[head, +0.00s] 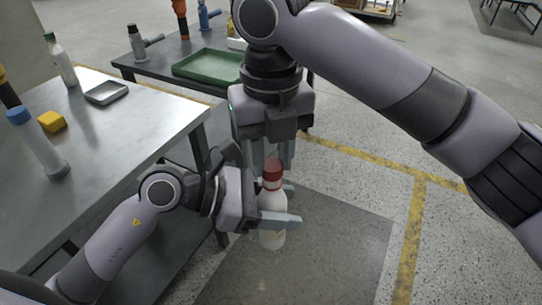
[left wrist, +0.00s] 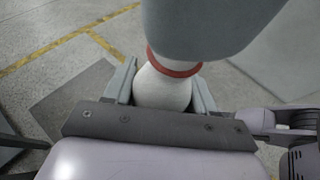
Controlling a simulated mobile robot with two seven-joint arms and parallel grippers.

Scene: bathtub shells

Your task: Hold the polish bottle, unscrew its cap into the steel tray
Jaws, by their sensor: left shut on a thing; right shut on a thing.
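The polish bottle (head: 271,212) is white with a red cap (head: 272,172). It is upright in the air, off the table. My left gripper (head: 284,205) comes from the left and is shut around the bottle's body. My right gripper (head: 273,160) points down from above and is shut on the cap. In the left wrist view the bottle (left wrist: 163,88) sits between my left fingers, with a red band of the cap (left wrist: 174,66) showing below a right finger that hides the rest. The steel tray (head: 106,93) lies empty on the near table.
The near steel table (head: 120,130) also holds a blue-capped bottle (head: 40,145), a yellow block (head: 52,122) and a green-capped white bottle (head: 60,62). A table behind holds a green tray (head: 207,66). The floor at right is clear.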

